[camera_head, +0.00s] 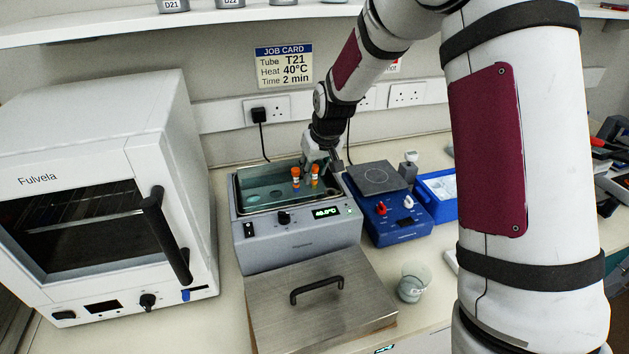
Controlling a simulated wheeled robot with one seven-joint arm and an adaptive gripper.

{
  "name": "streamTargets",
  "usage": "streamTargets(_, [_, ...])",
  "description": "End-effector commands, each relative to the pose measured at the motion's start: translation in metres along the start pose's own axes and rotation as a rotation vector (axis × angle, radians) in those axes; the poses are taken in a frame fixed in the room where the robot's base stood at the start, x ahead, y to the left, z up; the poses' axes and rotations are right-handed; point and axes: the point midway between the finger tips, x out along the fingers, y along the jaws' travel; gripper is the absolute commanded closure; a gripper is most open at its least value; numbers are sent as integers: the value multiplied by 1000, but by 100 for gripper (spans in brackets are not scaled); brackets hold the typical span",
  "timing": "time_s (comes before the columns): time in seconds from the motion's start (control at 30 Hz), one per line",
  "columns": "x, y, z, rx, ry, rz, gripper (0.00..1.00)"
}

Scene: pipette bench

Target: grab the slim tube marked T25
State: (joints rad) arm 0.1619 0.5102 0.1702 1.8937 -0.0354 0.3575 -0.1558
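Two slim tubes with orange caps stand in the water bath (300,232): a left tube (296,175) and a right tube (314,171). Their labels are too small to read, so I cannot tell which is T25. My gripper (322,163) points down over the back right of the bath, just behind and above the right tube. In this view I cannot tell if it touches that tube or if its fingers are open or shut.
A bath lid (318,311) with a black handle lies in front. A glass beaker (413,283) stands beside it. A blue hotplate stirrer (392,212) and blue tray (437,192) are at right, a white oven (100,190) at left. The job card (284,66) reads T21, 40°C, 2 min.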

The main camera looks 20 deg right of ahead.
Motion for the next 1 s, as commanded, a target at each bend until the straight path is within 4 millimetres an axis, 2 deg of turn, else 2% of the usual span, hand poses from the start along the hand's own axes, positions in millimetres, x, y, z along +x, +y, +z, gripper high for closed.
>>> streamTargets(0.17, [0, 0, 0, 0, 0, 0, 74])
streamTargets(0.27, [0, 0, 0, 0, 0, 0, 96])
streamTargets(0.3, [0, 0, 0, 0, 0, 0, 98])
streamTargets(0.67, [-4, 0, -2, -1, 2, 0, 98])
streamTargets(0.77, [-14, 0, -8, -1, 5, 1, 98])
streamTargets(1.0, [-56, 0, -26, -1, 6, 1, 98])
